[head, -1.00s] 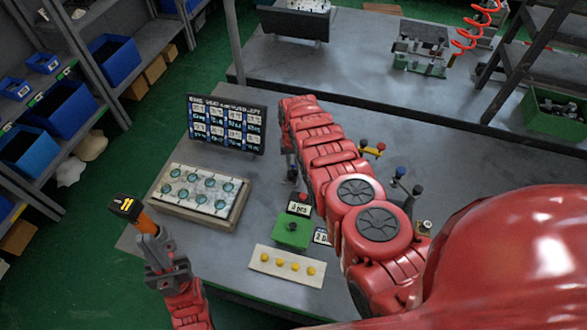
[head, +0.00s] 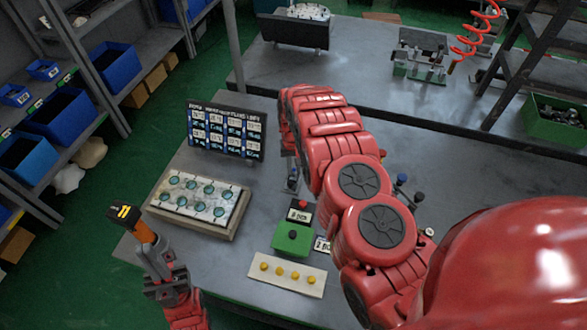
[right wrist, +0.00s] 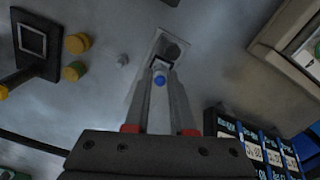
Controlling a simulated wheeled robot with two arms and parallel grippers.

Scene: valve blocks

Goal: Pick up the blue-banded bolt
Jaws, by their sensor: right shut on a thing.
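In the right wrist view my right gripper (right wrist: 160,84) is shut on a small bolt (right wrist: 159,79) that shows a blue end and a pale tip between the fingertips. Most of the bolt is hidden by the fingers. In the head view my right gripper (head: 292,182) is a small grey shape beside the red forearm, over the table; the bolt cannot be made out there. My left gripper (head: 165,282) is shut on an orange and black tool (head: 140,229) at the left front of the table.
A tray with several round teal recesses (head: 183,220) lies left of my right gripper. A dark label board (head: 225,131) stands behind it. A green box (head: 291,241) and a strip with yellow knobs (head: 288,287) lie in front. Coloured knobs (right wrist: 77,43) show in the right wrist view.

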